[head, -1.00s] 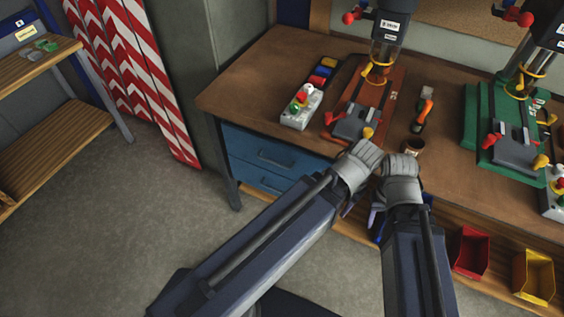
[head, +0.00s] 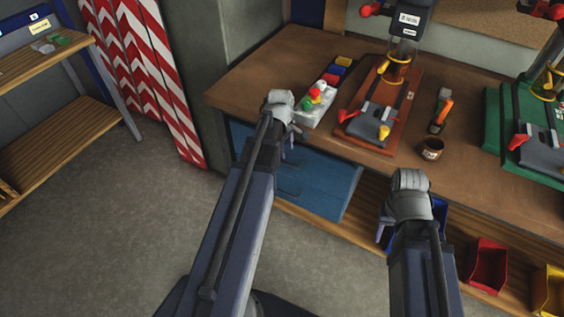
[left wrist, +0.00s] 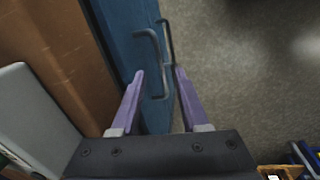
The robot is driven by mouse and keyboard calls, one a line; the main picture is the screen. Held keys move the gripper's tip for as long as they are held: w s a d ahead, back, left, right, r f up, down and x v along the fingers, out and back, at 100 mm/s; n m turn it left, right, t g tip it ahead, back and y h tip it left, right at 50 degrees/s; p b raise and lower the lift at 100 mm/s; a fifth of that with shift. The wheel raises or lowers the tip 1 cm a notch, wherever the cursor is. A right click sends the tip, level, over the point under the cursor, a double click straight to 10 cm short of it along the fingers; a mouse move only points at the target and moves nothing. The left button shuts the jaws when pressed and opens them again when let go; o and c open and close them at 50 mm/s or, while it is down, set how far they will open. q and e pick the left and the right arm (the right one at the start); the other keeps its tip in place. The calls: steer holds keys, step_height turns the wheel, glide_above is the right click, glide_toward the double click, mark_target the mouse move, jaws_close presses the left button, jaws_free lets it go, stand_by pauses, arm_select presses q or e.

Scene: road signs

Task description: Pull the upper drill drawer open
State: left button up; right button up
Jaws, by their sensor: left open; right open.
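The blue upper drill drawer (head: 325,168) is under the left end of the workbench and looks shut. My left gripper (head: 289,142) is in front of it, just below the bench edge, and hides part of its front. In the left wrist view the purple fingers (left wrist: 160,78) are apart and empty, pointing along the blue drawer fronts (left wrist: 118,25). The dark bar handle nearer the bench top (left wrist: 150,42) lies ahead of the fingertips, apart from them as far as I can tell. My right gripper (head: 385,226) is open beside the bench front, mostly hidden by its wrist.
The lower drawer (head: 318,196) is right below. The wooden bench top (head: 245,85) carries a control box (head: 316,108), a drill press on a red-brown base (head: 408,95) and a cup (head: 432,149). Red (head: 487,265) and yellow bins stand below right. The floor at left is clear.

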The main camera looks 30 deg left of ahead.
mark_target(282, 161)
arm_select(q)
steer(key=shift+w+a+f+n, duration=0.15)
steer(key=shift+a+n, duration=0.65)
steer(key=shift+a, duration=0.45)
steer(key=shift+f, duration=0.1)
steer(key=f+b, duration=0.2)
steer(key=w+f+b, duration=0.1)
steer(key=f+b, duration=0.4)
steer(key=b, duration=0.1)
steer(key=shift+w+f, duration=0.25)
jaws_close()
stand_by(0.4)
